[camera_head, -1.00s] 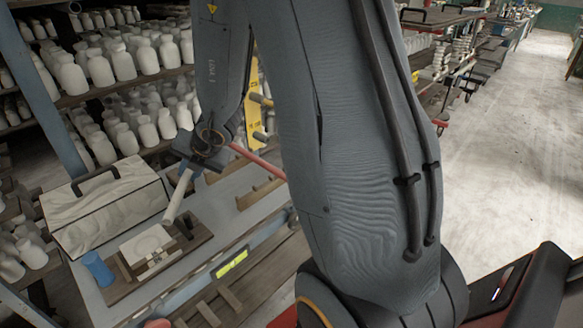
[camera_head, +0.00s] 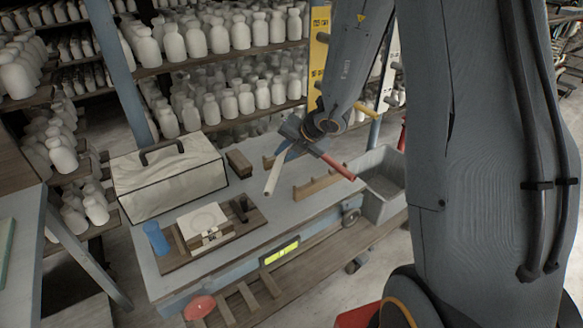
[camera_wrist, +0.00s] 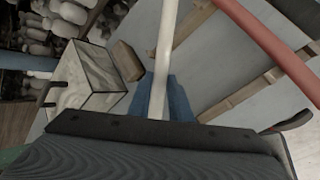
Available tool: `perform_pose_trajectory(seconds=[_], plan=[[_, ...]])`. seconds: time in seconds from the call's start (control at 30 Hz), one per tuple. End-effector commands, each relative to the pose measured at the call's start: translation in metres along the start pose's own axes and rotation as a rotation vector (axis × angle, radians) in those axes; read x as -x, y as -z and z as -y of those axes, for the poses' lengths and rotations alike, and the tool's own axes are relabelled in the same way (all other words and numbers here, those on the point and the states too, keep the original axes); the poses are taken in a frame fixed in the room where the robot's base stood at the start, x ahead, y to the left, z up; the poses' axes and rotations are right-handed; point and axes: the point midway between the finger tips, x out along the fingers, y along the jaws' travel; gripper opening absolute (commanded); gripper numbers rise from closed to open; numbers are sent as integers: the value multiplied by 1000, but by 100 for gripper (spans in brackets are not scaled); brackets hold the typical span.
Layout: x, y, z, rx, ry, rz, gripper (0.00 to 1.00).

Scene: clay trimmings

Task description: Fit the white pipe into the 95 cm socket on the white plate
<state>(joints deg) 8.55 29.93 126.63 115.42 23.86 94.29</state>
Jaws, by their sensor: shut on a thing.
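The white pipe (camera_head: 272,180) is held in my gripper (camera_head: 286,152), whose blue fingers are shut on it. It hangs tilted, its lower end down and to the left, right of the wooden board (camera_head: 240,228) and apart from the white plate (camera_head: 205,217). In the wrist view the pipe (camera_wrist: 165,45) runs up from between the blue fingers (camera_wrist: 163,98). The white plate lies on the board and shows a faint ring and small dark marks at its front edge. I cannot read which socket is 95 cm.
A blue cylinder (camera_head: 156,238) stands at the board's left end. A marbled toolbox (camera_head: 170,182) is behind it. A red pipe (camera_head: 338,166) and a wooden rack (camera_head: 318,187) are right of my gripper. Shelves of white bottles (camera_head: 230,100) stand behind. Bare tabletop (camera_head: 275,222) lies in front of the rack.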

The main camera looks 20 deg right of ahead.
Motion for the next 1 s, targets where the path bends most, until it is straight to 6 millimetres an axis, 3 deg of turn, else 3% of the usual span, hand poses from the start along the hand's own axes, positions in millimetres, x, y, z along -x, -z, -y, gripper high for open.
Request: perform_pose_trajectory(seconds=[0.43, 0.9, 0.93, 1.0], plan=[[-39, 16, 28, -2, 1, 0, 0], [-45, 18, 32, 0, -1, 3, 0], [-45, 18, 32, 0, 0, 2, 21], [-44, 18, 32, 0, 0, 2, 33]])
